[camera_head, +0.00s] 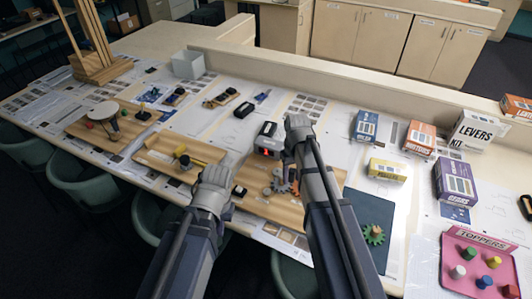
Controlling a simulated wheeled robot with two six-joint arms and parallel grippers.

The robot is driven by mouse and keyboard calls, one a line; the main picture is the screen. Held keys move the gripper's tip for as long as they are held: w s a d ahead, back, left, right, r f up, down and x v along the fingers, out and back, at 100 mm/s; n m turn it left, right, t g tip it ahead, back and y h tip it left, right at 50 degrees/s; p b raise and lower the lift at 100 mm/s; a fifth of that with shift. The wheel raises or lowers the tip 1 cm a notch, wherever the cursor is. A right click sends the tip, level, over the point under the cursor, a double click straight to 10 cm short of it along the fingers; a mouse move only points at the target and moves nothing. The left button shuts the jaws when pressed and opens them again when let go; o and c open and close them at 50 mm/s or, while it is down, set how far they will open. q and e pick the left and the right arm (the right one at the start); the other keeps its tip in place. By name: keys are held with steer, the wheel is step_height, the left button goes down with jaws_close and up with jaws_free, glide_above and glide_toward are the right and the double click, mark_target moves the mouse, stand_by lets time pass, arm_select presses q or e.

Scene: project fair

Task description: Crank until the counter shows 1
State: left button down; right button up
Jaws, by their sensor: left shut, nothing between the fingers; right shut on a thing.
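The counter box (268,139) is grey and black with a small red display, too small to read. It stands on the wooden gear board (270,207), with grey and orange gears (281,182) in front of it. My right gripper (296,124) is just right of the counter box, shut on what seems to be the crank handle; the hand hides most of it. My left gripper (224,168) is shut and empty, over the left end of the gear board.
A wooden tray (160,160) with a yellow part lies left of my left gripper. A dark mat with a green gear (374,235) is right of my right arm. Kit boxes (420,138) and a pink toppers tray (452,280) stand further right.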

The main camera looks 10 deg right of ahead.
stand_by(0.5)
steer(key=o, duration=1.2)
steer(key=shift+c, duration=0.2)
step_height(320, 180, up, 8)
steer(key=p, duration=0.8)
steer(key=shift+r, duration=0.1)
steer(key=shift+s, duration=0.1)
